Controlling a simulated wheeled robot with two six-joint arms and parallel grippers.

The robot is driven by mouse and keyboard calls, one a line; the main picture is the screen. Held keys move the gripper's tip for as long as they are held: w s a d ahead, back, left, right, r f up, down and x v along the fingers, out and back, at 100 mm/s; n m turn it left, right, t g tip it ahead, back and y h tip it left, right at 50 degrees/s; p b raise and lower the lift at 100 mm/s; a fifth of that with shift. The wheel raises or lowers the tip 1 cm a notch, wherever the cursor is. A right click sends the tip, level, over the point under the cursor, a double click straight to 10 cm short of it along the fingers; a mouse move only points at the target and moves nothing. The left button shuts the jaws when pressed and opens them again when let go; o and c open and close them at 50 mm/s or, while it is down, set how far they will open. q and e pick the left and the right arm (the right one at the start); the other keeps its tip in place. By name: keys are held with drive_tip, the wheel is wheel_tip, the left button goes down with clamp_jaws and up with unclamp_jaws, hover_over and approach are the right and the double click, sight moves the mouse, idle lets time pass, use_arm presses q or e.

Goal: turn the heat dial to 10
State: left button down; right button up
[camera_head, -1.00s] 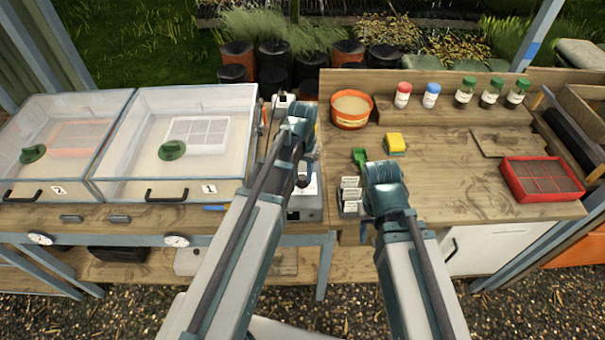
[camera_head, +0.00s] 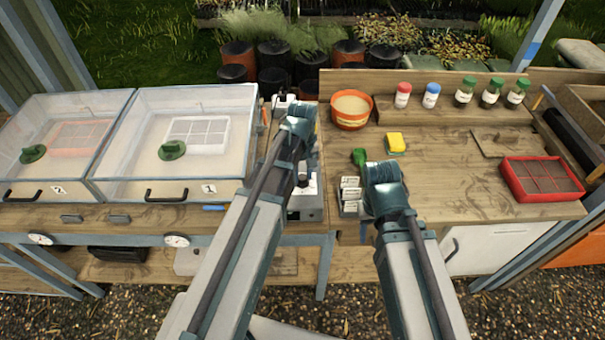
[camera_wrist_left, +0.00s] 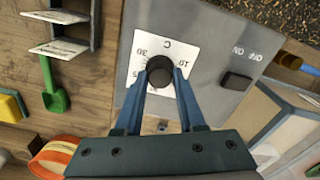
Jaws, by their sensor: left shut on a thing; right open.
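The heat dial is a round black knob (camera_wrist_left: 160,70) on a white scale plate (camera_wrist_left: 178,44) set in a grey control box (camera_wrist_left: 222,42). My left gripper (camera_wrist_left: 162,80) is shut on the knob, one blue finger on each side. The scale shows a C, a 30 and a 10, turned over in this view; its near marks are partly covered. I cannot see where the knob points. In the head view the box (camera_head: 308,208) is partly hidden by my left arm. My right gripper (camera_head: 365,230) hangs right of the box, mostly hidden by its wrist, open and empty.
A black switch (camera_wrist_left: 236,81) marked ON and OFF sits beside the dial. A label holder (camera_head: 350,197) and a green scoop (camera_head: 358,157) lie close to my right arm. Two clear-lidded propagators (camera_head: 170,128) stand left. The right bench's middle is mostly clear.

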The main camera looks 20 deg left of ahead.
sight(303, 177)
use_arm(q)
drive_tip(key=shift+n, duration=0.3)
drive_tip(key=c, duration=0.5)
unclamp_jaws()
wheel_tip(303, 177, up, 14)
drive_tip(key=p, duration=1.4)
drive_tip(key=shift+f, duration=0.15)
